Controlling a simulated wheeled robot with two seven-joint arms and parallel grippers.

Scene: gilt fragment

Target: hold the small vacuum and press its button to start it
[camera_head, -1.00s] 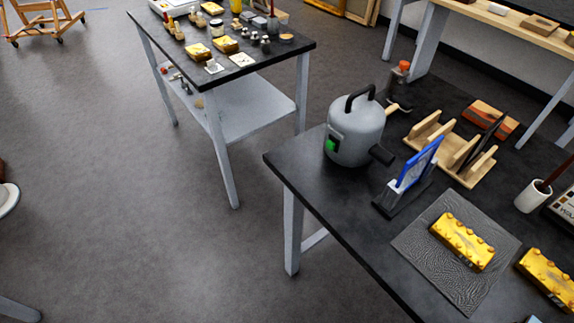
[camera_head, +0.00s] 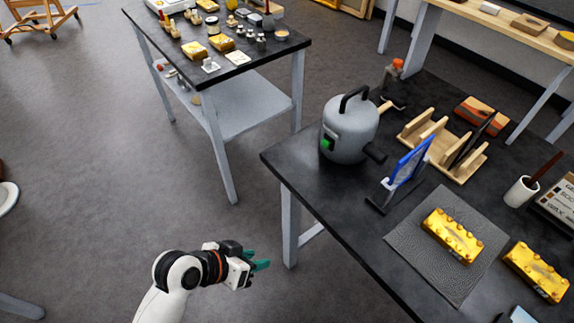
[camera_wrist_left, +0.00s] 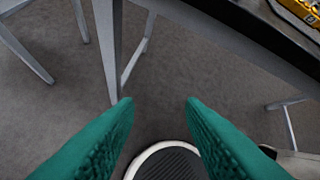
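The small vacuum (camera_head: 350,130) is a grey rounded canister with a black top handle, a dark nozzle on its right side and a green button (camera_head: 326,144) on its front left. It stands upright on the dark table near its far left corner. My left gripper (camera_head: 262,265) is below and left of the vacuum, out over the floor beside the table, apart from both. In the left wrist view its two teal fingers (camera_wrist_left: 158,105) are spread with nothing between them. The vacuum is not in the wrist view. My right gripper is not in view.
The dark table (camera_head: 300,172) has its edge between my left gripper and the vacuum. A blue framed card (camera_head: 410,162) on a stand, a wooden rack (camera_head: 440,148) and a grey mat (camera_head: 405,237) with a gold fragment (camera_head: 452,236) lie right of the vacuum.

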